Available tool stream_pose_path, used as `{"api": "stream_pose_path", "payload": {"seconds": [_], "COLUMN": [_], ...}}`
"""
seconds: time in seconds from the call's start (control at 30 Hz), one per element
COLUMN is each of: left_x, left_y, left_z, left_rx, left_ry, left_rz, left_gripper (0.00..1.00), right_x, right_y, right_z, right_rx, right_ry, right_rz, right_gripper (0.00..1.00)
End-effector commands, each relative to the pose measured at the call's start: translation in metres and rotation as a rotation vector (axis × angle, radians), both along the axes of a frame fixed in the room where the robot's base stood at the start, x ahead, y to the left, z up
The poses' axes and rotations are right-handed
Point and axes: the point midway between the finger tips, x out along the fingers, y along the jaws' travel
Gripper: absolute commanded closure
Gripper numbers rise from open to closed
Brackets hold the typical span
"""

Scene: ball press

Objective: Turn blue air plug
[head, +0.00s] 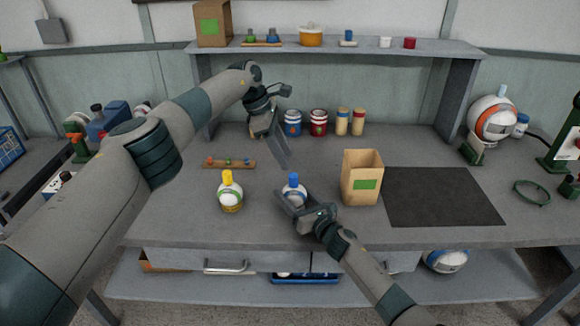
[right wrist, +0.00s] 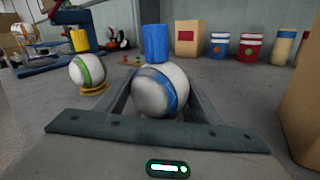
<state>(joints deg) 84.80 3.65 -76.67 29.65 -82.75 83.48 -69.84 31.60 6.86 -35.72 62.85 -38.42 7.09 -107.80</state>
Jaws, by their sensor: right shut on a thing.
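The blue air plug (head: 294,178) stands upright on top of a white ball with a blue stripe (right wrist: 160,90). The plug also shows in the right wrist view (right wrist: 155,43). My right gripper (head: 293,197) is shut on the white ball, its fingers on either side of it. The ball's lower part is hidden by the gripper. My left gripper (head: 284,160) hangs above the table, behind the ball in the head view and apart from the plug. Its fingers are seen nearly edge-on, so their opening is unclear.
A second ball with a yellow plug (head: 229,190) stands to the left. A brown paper box (head: 362,178) stands close on the right, beside a dark mat (head: 440,197). A wooden strip with small plugs (head: 230,163) and several cans (head: 318,122) are farther back.

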Motion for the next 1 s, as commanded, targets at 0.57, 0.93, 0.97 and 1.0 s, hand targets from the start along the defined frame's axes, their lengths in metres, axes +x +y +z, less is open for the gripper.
{"api": "stream_pose_path", "payload": {"seconds": [0.57, 0.93, 0.97, 1.0], "left_x": [0.001, 0.001, 0.001, 0.001], "left_y": [0.016, 0.016, 0.016, 0.016], "left_z": [0.041, 0.04, 0.04, 0.04], "left_rx": [-0.002, -0.002, -0.002, -0.002], "left_ry": [-0.001, -0.001, -0.001, -0.001], "left_rz": [-0.001, -0.001, -0.001, -0.001], "left_gripper": [0.6, 0.6, 0.6, 0.6], "right_x": [0.0, 0.0, 0.0, 0.0], "right_y": [0.0, 0.0, 0.0, 0.0], "right_z": [0.001, 0.001, 0.001, 0.001], "right_rx": [0.001, 0.001, 0.001, 0.001], "right_ry": [-0.001, -0.001, -0.001, -0.001], "right_rz": [0.001, 0.001, 0.001, 0.001], "right_gripper": [0.61, 0.05, 0.0, 0.0]}}
